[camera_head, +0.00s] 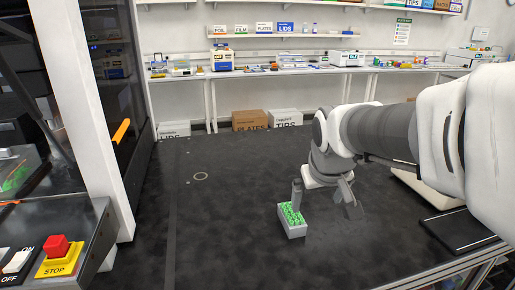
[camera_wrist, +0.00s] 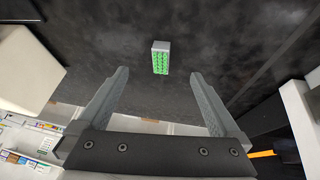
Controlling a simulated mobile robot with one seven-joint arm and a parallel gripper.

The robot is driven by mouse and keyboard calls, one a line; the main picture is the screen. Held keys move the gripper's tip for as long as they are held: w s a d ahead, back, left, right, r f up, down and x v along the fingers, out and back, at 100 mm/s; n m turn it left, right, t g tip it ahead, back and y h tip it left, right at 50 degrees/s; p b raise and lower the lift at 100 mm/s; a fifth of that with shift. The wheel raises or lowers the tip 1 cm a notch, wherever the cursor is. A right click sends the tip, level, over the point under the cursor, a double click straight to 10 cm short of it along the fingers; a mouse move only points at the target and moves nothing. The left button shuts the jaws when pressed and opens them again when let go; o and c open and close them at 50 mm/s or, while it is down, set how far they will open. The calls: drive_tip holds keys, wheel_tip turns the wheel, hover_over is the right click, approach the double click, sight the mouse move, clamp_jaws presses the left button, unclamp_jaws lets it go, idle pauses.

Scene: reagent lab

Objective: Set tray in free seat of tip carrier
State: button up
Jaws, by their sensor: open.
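A small light grey tray (camera_head: 293,229) filled with green tips stands on the dark bench. It also shows in the wrist view (camera_wrist: 161,45), beyond my fingertips and between their lines. My gripper (camera_head: 322,192) is open and empty. It hangs above the bench, close to the tray, with one finger overlapping the tray's far end in the head view. In the wrist view the open fingers (camera_wrist: 158,78) are apart from the tray. I cannot make out a tip carrier or its free seat for certain; a green patch (camera_head: 15,179) shows inside the machine at the left.
The dark bench (camera_head: 225,235) is clear around the tray. A machine with a white post (camera_head: 91,110) and a red stop button (camera_head: 56,244) stands at the left. A flat black device (camera_head: 458,232) lies at the right. Cardboard boxes (camera_head: 250,120) stand beyond the bench.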

drive_tip(key=g+y+p, duration=0.1)
drive_tip(key=y+p, duration=0.1)
approach(292, 214)
drive_tip(key=shift+n, duration=0.4)
drive_tip(key=x, duration=0.1)
drive_tip(key=b+x, duration=0.1)
drive_tip(key=x, duration=0.2)
drive_tip(key=shift+s+a+f+b, duration=0.2)
drive_tip(key=shift+a+f+b, duration=0.05)
drive_tip(key=shift+b, duration=0.1)
drive_tip(key=shift+b+x, duration=0.3)
drive_tip(key=shift+x, duration=2.8)
drive_tip(key=shift+w+d+r, duration=0.1)
drive_tip(key=shift+w+d, duration=0.05)
drive_tip(key=shift+d, duration=0.05)
drive_tip(key=shift+c, duration=0.3)
drive_tip(key=c, duration=1.4)
drive_tip(key=shift+r, duration=0.15)
